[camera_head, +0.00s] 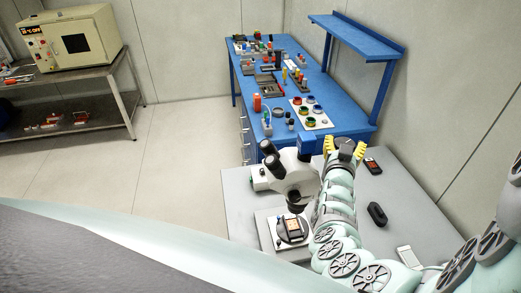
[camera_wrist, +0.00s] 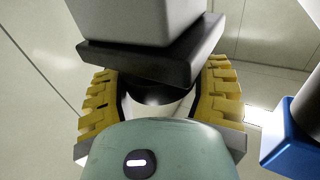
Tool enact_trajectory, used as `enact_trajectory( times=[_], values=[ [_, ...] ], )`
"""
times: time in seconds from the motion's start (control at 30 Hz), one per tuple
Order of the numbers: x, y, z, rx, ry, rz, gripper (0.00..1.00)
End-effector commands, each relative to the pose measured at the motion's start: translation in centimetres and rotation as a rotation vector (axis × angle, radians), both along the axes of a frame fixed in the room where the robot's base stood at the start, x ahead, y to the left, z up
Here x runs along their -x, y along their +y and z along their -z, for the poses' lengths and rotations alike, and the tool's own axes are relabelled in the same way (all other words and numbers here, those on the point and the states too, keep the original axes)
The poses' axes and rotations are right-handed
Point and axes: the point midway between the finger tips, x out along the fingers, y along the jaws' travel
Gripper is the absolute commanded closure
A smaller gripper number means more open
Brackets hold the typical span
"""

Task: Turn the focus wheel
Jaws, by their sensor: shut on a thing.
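The white microscope (camera_head: 292,172) with black eyepieces stands on the light grey table, left of my gripper. My gripper (camera_head: 345,147) has yellow ridged fingers, seen beside the upper right of the microscope. In the wrist view the fingers of my gripper (camera_wrist: 160,95) stand on both sides of a dark rounded part (camera_wrist: 156,94), which appears to be the focus wheel, and are shut on it. A dark slab and a pale block lie just beyond it. My pale green housing hides the lower part of the grip. In the head view the wheel is hidden.
A round stage (camera_head: 291,231) with a small chip lies under the microscope. A black oval device (camera_head: 377,214), a dark handheld device (camera_head: 373,165) and a white phone-like device (camera_head: 408,257) lie right of my arm. A cluttered blue workbench (camera_head: 345,120) stands behind.

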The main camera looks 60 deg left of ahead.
Motion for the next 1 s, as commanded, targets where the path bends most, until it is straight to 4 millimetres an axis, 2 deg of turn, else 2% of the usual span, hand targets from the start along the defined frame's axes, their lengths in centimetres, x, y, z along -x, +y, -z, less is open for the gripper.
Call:
enact_trajectory(
  times=[0.1,0.47,1.0],
  values=[
    [0.18,0.08,0.67,-0.003,0.001,0.037,0.72],
    [0.11,0.14,0.28,-0.001,0.000,0.112,0.73],
    [0.09,0.14,0.08,0.004,0.000,0.123,0.73]
  ],
)
